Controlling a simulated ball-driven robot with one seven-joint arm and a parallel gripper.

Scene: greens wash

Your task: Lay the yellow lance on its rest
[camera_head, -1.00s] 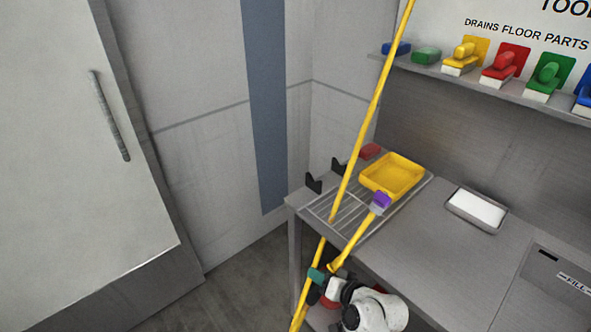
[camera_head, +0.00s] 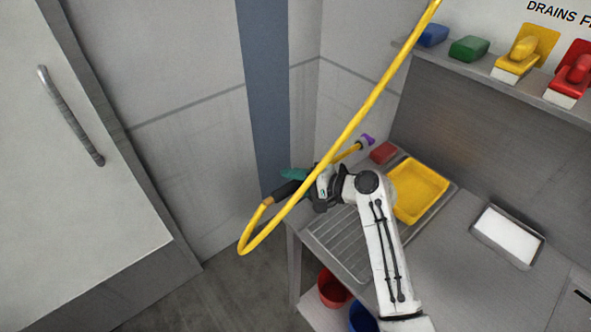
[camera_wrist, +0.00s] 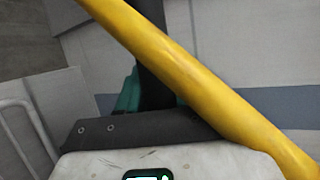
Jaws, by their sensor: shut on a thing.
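The yellow lance (camera_head: 346,155) has a black handle (camera_head: 287,190) and a purple nozzle (camera_head: 367,141). My gripper (camera_head: 294,174), with teal fingertips, is shut on it by the black handle. The lance is held above the counter's left end, nozzle toward the back right. A yellow hose (camera_head: 365,107) comes down from above, passes in front of the gripper and loops up to the handle. In the wrist view the hose (camera_wrist: 190,75) crosses close to the camera, with the black handle (camera_wrist: 153,50) behind it. I cannot make out the rest; my arm and gripper cover part of the counter.
The steel counter has a ribbed drainer (camera_head: 340,240), a yellow tray (camera_head: 440,207), a red block (camera_head: 383,153) and a white-filled tray (camera_head: 508,236). Brushes and blocks stand on the shelf (camera_head: 480,67) above. Red (camera_head: 333,289) and blue (camera_head: 362,317) buckets are below. A door (camera_head: 90,230) is left.

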